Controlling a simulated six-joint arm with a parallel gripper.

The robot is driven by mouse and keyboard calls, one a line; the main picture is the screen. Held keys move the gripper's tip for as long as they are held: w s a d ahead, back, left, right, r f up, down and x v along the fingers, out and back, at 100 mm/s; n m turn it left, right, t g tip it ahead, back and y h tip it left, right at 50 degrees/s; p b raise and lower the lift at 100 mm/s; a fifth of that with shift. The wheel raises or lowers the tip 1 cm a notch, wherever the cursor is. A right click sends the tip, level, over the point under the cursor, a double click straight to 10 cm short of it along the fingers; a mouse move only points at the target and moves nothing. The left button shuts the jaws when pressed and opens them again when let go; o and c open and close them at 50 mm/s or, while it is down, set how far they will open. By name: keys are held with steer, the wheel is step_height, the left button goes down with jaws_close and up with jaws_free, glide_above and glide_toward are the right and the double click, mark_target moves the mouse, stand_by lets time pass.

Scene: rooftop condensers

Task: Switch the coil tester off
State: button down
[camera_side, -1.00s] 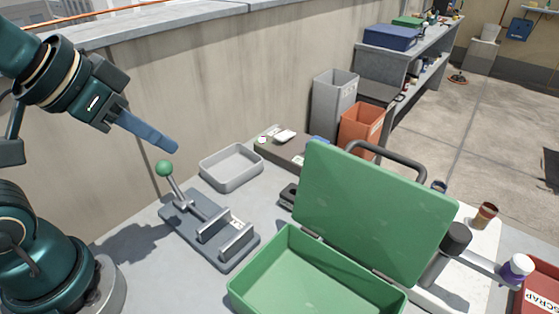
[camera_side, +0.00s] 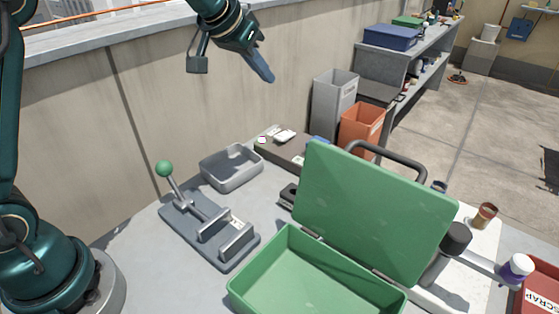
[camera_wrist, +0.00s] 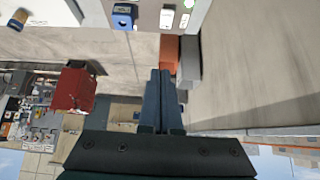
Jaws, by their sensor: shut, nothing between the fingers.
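A low dark box with a pale top (camera_side: 280,150), which looks like the coil tester, lies by the wall behind the green case, its right part hidden by the lid. A white switch (camera_side: 285,136) and a small round button (camera_side: 262,140) sit on top. In the wrist view its panel (camera_wrist: 147,14) is cut by the top edge, with a white switch plate (camera_wrist: 167,18) and a blue part (camera_wrist: 124,16). The switch's position is too small to tell. My gripper (camera_side: 270,79) is shut and empty, well above the box, fingers pointing down-right; its fingers also show in the wrist view (camera_wrist: 160,74).
An open green case (camera_side: 315,275) with its lid raised stands front centre. A grey tray (camera_side: 232,180) and a green-knobbed lever fixture (camera_side: 210,235) are to the left. The concrete wall (camera_side: 130,130) runs behind. Grey (camera_side: 335,100) and orange (camera_side: 362,125) bins stand beyond the table.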

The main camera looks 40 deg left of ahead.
steer(key=f, duration=0.3)
steer(key=shift+w+a+g, duration=0.2)
steer(key=shift+a+g, duration=0.1)
steer(key=shift+g, duration=0.1)
glide_above(285, 135)
steer(key=s, duration=0.2)
step_height(285, 135, down, 8)
steer(key=shift+w+d+f, duration=0.1)
steer(key=f, duration=0.2)
steer(key=shift+s+f, duration=0.25)
steer(key=shift+f, duration=0.15)
steer(key=shift+s+f, duration=0.1)
steer(key=shift+f, duration=0.45)
